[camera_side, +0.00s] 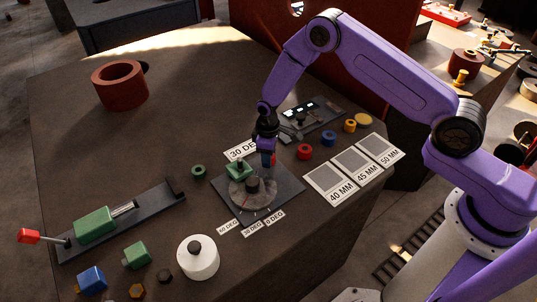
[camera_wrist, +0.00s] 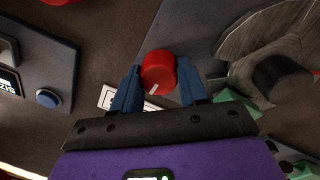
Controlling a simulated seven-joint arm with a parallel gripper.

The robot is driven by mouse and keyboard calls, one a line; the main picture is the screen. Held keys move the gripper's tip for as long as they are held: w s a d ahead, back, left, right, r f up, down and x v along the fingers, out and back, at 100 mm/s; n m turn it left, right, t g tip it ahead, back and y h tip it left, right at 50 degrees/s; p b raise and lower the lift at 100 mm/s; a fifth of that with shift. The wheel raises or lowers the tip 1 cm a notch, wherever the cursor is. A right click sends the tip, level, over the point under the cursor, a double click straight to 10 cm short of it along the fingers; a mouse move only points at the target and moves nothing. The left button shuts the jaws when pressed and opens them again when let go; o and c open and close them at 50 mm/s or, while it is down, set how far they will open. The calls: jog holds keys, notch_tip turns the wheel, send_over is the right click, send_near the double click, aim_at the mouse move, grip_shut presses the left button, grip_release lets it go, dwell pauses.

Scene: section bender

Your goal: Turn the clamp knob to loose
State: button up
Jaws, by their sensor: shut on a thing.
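The clamp knob, a red round knob with a white pointer line (camera_wrist: 158,70), sits between the blue fingertips of my gripper (camera_wrist: 157,88) in the wrist view. A finger touches it on each side, and the white line points toward the lower left. In the side view my gripper (camera_side: 267,160) reaches straight down at the far edge of the dark bender plate (camera_side: 287,198). Only a sliver of the red knob (camera_side: 274,160) shows there beside the fingers. The grey round bender disc (camera_side: 240,200) with its dark centre post lies just in front.
A green block (camera_side: 238,170) stands close to my gripper. A dark panel with a lit display (camera_side: 310,118) lies behind. Red, blue and yellow rings and white size cards (camera_side: 330,185) are at the right. A green slide clamp (camera_side: 95,225) and a white roller (camera_side: 198,258) are at the front left.

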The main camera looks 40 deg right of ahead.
jog(key=o, duration=1)
jog(key=shift+o, duration=0.2)
notch_tip(320, 180, up, 18)
jog(key=shift+s+a+f, duration=0.25)
jog(key=shift+a, duration=0.05)
jog(key=shift+s, duration=0.1)
